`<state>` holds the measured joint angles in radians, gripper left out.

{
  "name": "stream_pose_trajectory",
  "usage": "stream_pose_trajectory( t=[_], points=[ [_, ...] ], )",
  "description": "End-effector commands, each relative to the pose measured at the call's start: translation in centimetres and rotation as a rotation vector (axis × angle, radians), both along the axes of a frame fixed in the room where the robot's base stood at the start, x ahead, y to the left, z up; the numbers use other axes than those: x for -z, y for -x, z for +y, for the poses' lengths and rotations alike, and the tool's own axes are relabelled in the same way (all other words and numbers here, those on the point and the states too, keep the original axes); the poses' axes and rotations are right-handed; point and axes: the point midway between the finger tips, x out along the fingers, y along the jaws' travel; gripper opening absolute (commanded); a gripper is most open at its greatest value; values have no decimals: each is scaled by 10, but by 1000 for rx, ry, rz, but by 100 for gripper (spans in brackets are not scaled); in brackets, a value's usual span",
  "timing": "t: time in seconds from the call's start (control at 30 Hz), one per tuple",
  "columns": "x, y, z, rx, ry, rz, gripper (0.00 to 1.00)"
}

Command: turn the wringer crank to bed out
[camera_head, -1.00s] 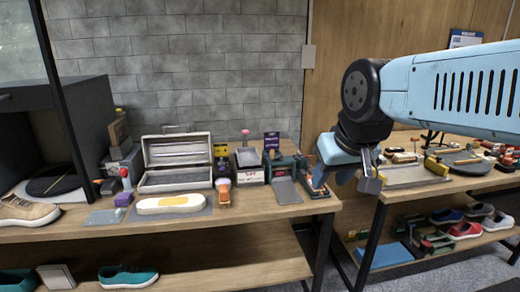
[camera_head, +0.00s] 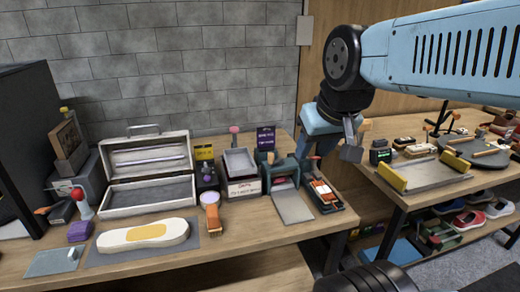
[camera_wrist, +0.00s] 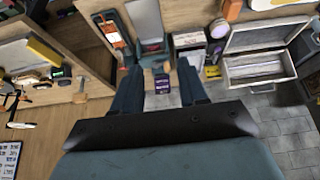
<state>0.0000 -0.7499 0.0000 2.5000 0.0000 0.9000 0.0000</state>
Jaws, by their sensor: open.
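The wringer (camera_head: 283,168) is a dark green frame near the right end of the left bench. Its flat grey bed (camera_head: 293,204) slopes out of its front side, towards me. A small wooden knob (camera_head: 270,157) shows at its top left; I cannot tell if it belongs to the crank. My gripper (camera_head: 351,142) is open and empty, in the air above and right of the wringer. In the wrist view the wringer (camera_wrist: 152,46) appears beyond and between my two spread fingers (camera_wrist: 158,68), apart from them.
An orange-and-black tool tray (camera_head: 323,194) lies right of the wringer. A grey bin (camera_head: 240,163) and an open metal case (camera_head: 150,190) stand to its left. A purple card (camera_head: 266,138) stands behind. A second bench (camera_head: 402,202) is on the right, across a gap.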

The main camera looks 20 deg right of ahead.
Motion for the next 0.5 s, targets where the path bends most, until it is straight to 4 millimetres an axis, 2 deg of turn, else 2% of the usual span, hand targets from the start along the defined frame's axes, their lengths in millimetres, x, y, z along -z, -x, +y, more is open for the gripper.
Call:
stream_pose_trajectory(
  t=[0.27,0.37,0.5],
  points=[
    [0,0,0,0,0,0,43],
    [-1,-1,0,-4,2,2,49],
    [-5,-12,0,-45,31,24,49]
  ],
)
